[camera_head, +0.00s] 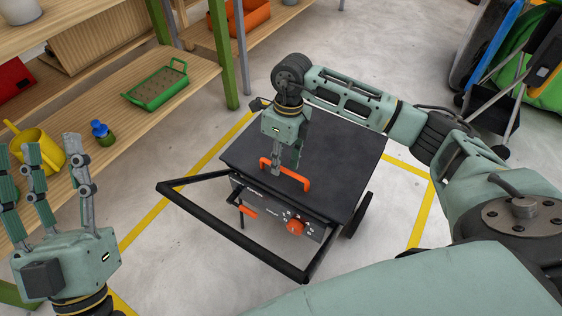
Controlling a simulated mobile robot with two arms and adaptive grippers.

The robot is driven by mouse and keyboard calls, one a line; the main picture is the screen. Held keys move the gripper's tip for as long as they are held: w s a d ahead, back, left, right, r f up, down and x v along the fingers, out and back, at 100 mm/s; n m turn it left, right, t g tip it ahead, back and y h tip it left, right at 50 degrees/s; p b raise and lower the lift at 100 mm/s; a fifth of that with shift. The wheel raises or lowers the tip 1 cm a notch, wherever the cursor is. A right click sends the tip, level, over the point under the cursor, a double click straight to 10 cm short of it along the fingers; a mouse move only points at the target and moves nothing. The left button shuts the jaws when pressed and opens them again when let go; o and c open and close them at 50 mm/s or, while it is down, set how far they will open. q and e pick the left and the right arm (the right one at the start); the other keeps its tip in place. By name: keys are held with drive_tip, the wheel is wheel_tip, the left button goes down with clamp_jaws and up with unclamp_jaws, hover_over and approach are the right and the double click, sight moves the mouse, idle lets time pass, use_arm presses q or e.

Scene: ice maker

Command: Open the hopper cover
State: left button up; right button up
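The hopper cover (335,150) is a flat dark panel lying on top of the ice maker in the middle of the head view; it looks closed. An orange handle (296,178) stands up on its near side. My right gripper (278,168) points down at the handle, its fingers overlapping the handle in the picture. Whether they close on it or only stand beside it I cannot tell. My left gripper (45,180) is at the lower left, fingers up, spread apart and empty, away from the machine.
The machine has a black push bar (235,237) in front, an orange knob (295,227) and a wheel at right. Wooden shelves (150,110) at left hold a green tray (157,86) and a yellow watering can (38,150). Floor around the machine is clear inside yellow lines.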

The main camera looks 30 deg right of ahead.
drive_tip(key=shift+f, duration=0.15)
clamp_jaws()
idle(0.6)
